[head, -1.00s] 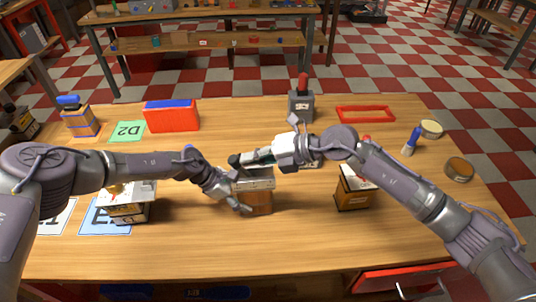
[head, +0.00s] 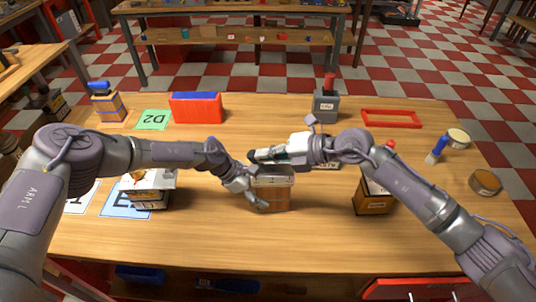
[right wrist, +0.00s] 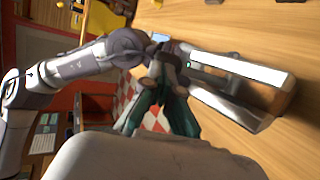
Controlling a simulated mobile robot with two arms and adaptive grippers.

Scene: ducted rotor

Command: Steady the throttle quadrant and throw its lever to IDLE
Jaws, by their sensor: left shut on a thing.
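The throttle quadrant (head: 278,197), a wooden box with a pale metal top, stands upright at the middle of the table. It also shows in the right wrist view (right wrist: 225,68), with its pale top rim and wooden side. My left gripper (head: 256,197) is shut on its left side. My right gripper (head: 266,156) is just above the quadrant's top, pointing left; a dark knob-like end shows at its tips. In the right wrist view its teal fingers (right wrist: 160,90) slant together, but their tips merge with my left arm behind. The lever and its markings are hidden.
A box with a red knob (head: 375,198) stands right of the quadrant, and a white-topped box (head: 150,195) stands left on a blue card. Behind are a red bin (head: 196,110), a grey red-levered box (head: 326,107) and a red frame (head: 391,112). The front table is clear.

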